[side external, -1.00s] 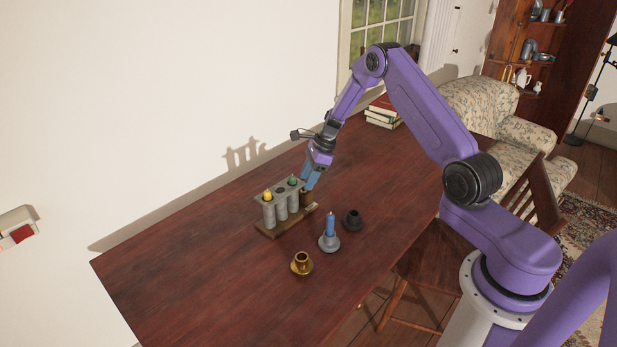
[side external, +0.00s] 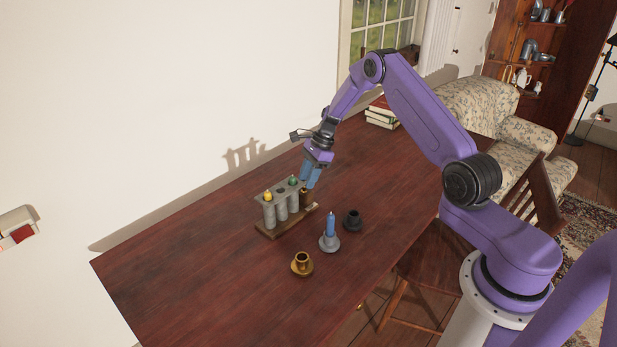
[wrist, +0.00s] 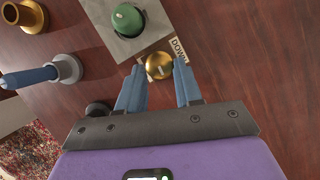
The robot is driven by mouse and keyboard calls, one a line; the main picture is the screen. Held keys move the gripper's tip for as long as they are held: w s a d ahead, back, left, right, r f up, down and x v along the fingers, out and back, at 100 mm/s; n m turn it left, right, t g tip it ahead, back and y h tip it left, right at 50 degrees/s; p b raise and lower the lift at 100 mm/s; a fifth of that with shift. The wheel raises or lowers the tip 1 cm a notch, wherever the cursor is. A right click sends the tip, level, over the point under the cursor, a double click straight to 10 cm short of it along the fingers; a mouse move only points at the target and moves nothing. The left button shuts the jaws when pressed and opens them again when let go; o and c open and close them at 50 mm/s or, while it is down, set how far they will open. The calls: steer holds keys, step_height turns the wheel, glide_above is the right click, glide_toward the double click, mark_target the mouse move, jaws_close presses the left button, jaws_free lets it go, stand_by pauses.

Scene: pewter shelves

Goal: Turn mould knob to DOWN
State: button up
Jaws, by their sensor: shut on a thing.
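The grey candle mould (side external: 282,205) stands on a wooden base on the table, with yellow and green tips showing in its top. The round brass mould knob (wrist: 159,66) is beside the mould's end near the green tip (wrist: 127,18). A DOWN label (wrist: 179,50) lies just right of the knob in the wrist view; another label beside it is mostly hidden. My gripper (wrist: 160,68) is shut on the knob, one blue finger on each side. In the side view my gripper (side external: 311,182) is at the mould's right end, with the knob partly hidden.
A blue candle in a grey holder (side external: 329,242), a black holder (side external: 352,220) and an empty brass holder (side external: 302,263) stand in front of the mould. Books (side external: 382,112) lie at the table's far end. The table's left part is clear.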

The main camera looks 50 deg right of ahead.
steer(key=n, duration=0.2)
steer(key=n+g, duration=0.2)
steer(key=n, duration=0.1)
steer(key=shift+w+n, duration=0.3)
steer(key=shift+w, duration=0.05)
steer(key=n, duration=0.1)
steer(key=n+g, duration=0.1)
steer(key=n, duration=0.1)
steer(key=n+g, duration=0.1)
steer(key=n, duration=0.1)
steer(key=shift+w+h, duration=0.3)
steer(key=shift+n, duration=0.3)
steer(key=o, duration=0.8)
steer(key=shift+a, duration=0.1)
steer(key=shift+r, duration=0.1)
steer(key=shift+v, duration=3.75)
steer(key=shift+w, duration=0.1)
